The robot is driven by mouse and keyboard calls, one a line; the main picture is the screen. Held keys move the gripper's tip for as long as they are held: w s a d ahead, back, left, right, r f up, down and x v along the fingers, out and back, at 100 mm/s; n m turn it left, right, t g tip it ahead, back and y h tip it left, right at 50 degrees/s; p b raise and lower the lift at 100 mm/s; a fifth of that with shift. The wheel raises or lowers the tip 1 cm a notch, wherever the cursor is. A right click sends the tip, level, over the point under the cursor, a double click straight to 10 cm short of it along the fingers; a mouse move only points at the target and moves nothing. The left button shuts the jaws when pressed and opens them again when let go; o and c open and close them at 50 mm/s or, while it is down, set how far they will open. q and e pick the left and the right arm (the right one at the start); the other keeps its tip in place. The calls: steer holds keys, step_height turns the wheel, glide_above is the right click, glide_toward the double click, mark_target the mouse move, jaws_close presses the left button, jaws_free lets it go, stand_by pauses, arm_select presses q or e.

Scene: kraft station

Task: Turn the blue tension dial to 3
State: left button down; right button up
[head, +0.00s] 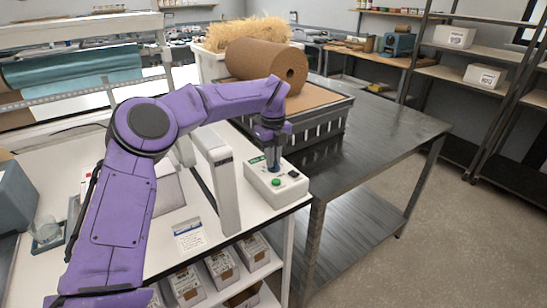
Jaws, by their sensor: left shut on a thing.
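My left gripper (272,158) points down over the back of this box and is shut on the tension dial. The dial is mostly hidden by the fingers, so its setting and numbers cannot be read. My right gripper is not in view.
A white upright post (218,185) stands left of the box. A roll of brown paper (266,64) lies on a grey crate-like stand (325,119) on the dark metal table (385,138) behind. A small label card (188,234) lies near the white table's front edge.

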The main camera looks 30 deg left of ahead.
arm_select(q)
steer(key=c, duration=1.2)
jaws_free()
steer(key=shift+o, duration=0.2)
step_height(320, 180, up, 11)
steer(key=shift+f, duration=0.15)
